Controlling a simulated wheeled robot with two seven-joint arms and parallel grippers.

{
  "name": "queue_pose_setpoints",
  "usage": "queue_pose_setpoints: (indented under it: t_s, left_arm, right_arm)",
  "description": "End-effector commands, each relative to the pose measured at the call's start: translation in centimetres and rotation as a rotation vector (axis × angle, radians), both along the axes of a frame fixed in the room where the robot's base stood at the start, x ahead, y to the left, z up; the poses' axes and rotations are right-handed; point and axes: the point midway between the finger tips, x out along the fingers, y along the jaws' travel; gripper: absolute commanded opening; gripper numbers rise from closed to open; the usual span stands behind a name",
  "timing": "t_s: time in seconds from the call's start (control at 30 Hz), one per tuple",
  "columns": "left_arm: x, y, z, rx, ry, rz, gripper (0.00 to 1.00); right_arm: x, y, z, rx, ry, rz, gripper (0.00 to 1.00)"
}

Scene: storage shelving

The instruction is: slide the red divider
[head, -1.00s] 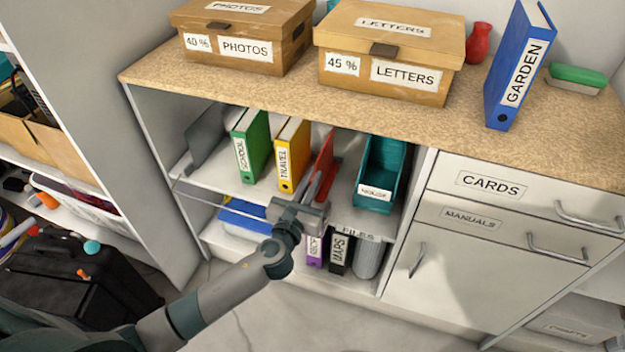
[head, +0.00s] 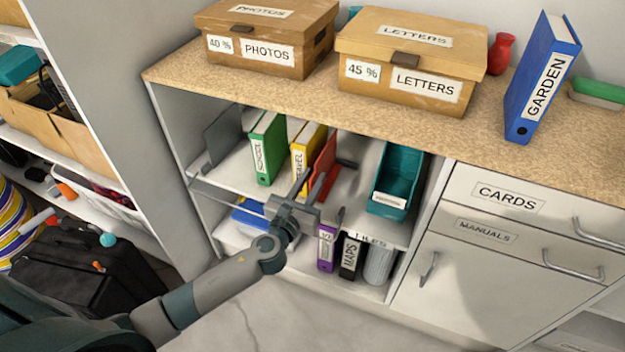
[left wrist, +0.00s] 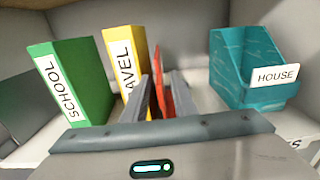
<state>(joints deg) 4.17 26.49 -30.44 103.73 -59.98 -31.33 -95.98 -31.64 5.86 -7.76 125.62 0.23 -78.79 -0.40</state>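The red divider (head: 326,154) stands upright on the upper shelf of the open cabinet, just right of the yellow TRAVEL binder. In the left wrist view the red divider (left wrist: 158,72) rises between the two grey fingers. My left gripper (head: 314,180) reaches into the shelf from the front, with its fingers on either side of the divider. Its fingers (left wrist: 164,95) stand apart with a narrow gap, and the right one looks close against the divider; whether it touches is unclear. The lower part of the divider is hidden behind the fingers. My right gripper is not in view.
The green SCHOOL binder (head: 268,148) and yellow TRAVEL binder (head: 307,143) stand left of the divider. The teal HOUSE bin (head: 397,180) is to the right, with bare shelf between. The countertop (head: 300,100) overhangs the shelf.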

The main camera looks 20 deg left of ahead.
Motion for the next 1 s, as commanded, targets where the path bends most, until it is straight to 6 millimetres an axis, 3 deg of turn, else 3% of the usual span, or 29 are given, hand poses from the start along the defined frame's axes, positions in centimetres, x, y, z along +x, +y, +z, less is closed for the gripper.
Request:
queue_pose_setpoints:
  t_s: [0.37,0.73,1.0]
  left_arm:
    - [-1.5,0.1,-0.1,0.001,0.001,0.000,0.25]
    - [-7.6,0.3,-0.2,-0.001,0.003,-0.001,0.25]
    - [-12.5,0.4,-0.2,-0.001,0.003,0.000,0.25]
  right_arm:
    - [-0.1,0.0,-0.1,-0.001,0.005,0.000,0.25]
    - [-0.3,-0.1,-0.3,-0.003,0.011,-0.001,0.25]
    - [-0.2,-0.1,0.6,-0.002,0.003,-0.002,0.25]
